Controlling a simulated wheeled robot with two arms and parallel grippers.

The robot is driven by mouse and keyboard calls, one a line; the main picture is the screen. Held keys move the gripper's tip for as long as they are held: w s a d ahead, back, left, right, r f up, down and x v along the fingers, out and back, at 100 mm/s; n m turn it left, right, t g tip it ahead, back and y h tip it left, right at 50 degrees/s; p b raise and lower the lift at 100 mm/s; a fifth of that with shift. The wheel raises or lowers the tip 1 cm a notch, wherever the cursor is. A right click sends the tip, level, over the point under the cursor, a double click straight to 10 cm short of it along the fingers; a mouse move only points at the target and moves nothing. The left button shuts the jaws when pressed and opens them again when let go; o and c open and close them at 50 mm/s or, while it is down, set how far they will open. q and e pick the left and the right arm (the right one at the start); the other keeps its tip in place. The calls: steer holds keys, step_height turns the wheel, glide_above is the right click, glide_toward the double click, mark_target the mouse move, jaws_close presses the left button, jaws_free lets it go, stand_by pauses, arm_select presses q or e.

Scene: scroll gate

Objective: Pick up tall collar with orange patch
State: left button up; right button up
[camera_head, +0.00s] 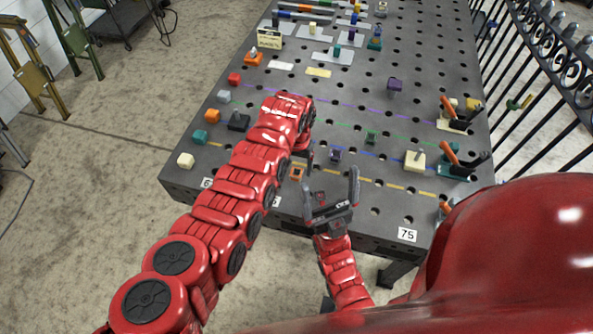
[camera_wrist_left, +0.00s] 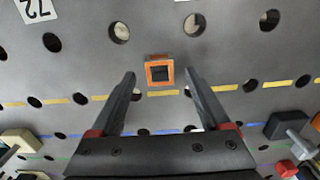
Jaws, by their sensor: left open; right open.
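The collar with the orange patch (camera_head: 297,173) stands near the front edge of the table, by the yellow line. In the left wrist view it is a square orange-rimmed collar (camera_wrist_left: 160,70) with a dark square opening, seen from above. My left gripper (camera_wrist_left: 160,78) is open, its fingertips on either side of the collar in that view, with no contact visible. In the head view my left gripper (camera_head: 304,152) is mostly hidden behind its own wrist. My right gripper (camera_head: 331,188) is open and empty, just right of the collar, over the front edge.
Orange-handled clamps (camera_head: 455,160) line the right side. Coloured blocks stand at the left edge. A black fence (camera_head: 545,50) runs along the right.

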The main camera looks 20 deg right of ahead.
arm_select(q)
steer(key=shift+f, duration=0.55)
jaws_close()
